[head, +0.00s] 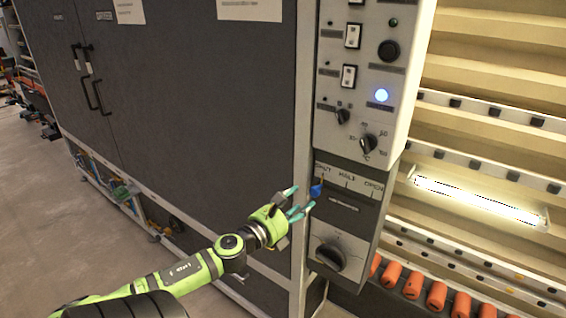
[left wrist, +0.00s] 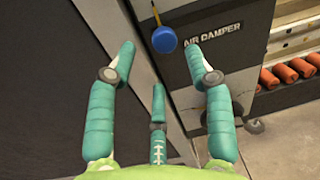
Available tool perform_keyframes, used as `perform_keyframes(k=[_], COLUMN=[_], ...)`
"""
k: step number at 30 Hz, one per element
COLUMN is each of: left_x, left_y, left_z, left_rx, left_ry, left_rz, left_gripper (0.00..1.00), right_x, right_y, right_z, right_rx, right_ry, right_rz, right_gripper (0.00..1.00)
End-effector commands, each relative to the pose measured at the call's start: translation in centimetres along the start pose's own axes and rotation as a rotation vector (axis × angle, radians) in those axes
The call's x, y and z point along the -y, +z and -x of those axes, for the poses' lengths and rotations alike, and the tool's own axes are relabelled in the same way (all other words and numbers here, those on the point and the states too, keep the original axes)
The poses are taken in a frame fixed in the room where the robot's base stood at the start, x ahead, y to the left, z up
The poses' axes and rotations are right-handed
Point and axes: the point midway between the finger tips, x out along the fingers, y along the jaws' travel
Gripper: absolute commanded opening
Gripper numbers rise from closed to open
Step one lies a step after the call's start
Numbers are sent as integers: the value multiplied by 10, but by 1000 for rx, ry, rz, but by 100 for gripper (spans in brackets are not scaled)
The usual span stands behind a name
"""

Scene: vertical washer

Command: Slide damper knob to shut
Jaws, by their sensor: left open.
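The damper knob (head: 316,190) is a small blue knob at the left end of the damper scale, just below the SHUT label. HALF and OPEN are printed to its right. In the left wrist view the blue knob (left wrist: 164,39) has a yellowish stem above it and the words AIR DAMPER to its right. My left gripper (head: 302,199) is open and empty, with its teal fingertips close to the knob's lower left. In the left wrist view the knob lies ahead, beyond and between the fingertips; contact cannot be told. My right gripper is not in view.
The control panel (head: 345,150) carries switches, dials and a lit blue-white button (head: 381,95). A large dark knob (head: 330,256) sits below the damper. A dark cabinet (head: 200,110) stands to the left. Orange rollers (head: 413,285) and a lit tube (head: 478,199) are at the right.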

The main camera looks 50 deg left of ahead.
Motion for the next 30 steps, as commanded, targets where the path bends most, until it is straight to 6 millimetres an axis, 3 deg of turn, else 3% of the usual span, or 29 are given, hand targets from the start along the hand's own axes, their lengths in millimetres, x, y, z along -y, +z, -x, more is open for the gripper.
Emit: perform_keyframes(k=[6, 11, 30], left_x=[-1, -2, -1], left_y=[-1, 0, 0], left_z=[37, 52, 56], left_rx=[-3, -1, 0], left_ry=[3, 3, 2], left_rz=[2, 1, 0], left_gripper=[52, 52, 52], right_x=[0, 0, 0], right_y=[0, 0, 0], right_z=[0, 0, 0], right_rx=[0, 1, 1], right_ry=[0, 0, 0], right_rz=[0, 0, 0], right_gripper=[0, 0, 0])
